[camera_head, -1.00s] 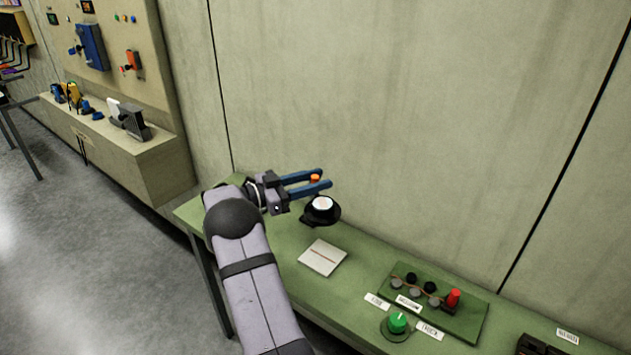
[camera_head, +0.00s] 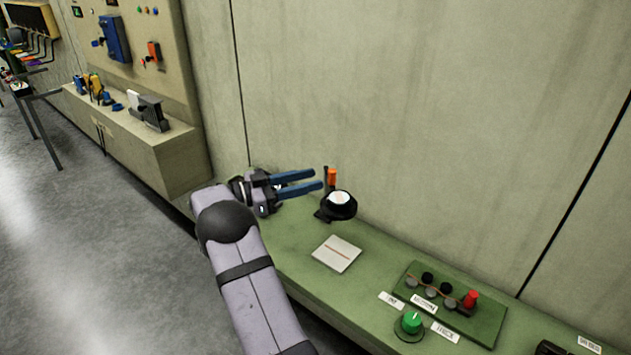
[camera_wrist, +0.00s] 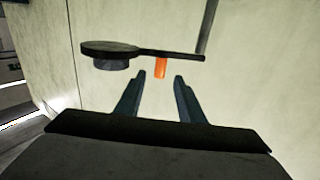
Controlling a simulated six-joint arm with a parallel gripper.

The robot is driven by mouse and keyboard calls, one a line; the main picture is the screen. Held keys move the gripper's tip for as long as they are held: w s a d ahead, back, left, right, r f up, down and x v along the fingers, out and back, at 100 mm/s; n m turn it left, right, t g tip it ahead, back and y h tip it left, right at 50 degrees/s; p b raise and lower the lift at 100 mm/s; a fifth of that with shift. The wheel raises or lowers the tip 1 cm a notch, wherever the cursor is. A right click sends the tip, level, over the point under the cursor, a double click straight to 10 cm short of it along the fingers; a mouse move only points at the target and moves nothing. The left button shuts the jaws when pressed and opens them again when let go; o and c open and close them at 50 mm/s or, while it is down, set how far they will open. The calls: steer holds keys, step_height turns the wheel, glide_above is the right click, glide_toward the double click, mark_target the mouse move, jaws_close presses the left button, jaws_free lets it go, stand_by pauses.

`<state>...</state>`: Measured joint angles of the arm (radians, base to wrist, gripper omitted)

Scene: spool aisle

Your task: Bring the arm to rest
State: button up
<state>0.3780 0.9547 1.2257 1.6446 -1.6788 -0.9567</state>
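My gripper (camera_head: 318,180) has two blue fingers and is held above the far left part of the green bench (camera_head: 285,240). The fingers are apart with nothing between them. In the wrist view the open fingertips (camera_wrist: 154,78) point toward a small orange piece (camera_wrist: 160,67), with a gap between. That orange piece (camera_head: 332,177) stands by a black round device (camera_head: 338,206) with a white top, just right of the fingertips in the head view. My arm reaches up from the bottom of the head view.
On the bench are a white pad (camera_head: 337,253), a green knob (camera_head: 411,322), white labels and a green board (camera_head: 480,318) with a red knob (camera_head: 471,298). The wall (camera_head: 420,110) rises close behind. A beige cabinet (camera_head: 165,155) stands at left; open floor (camera_head: 100,230) lies before it.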

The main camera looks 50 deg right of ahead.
stand_by(0.4)
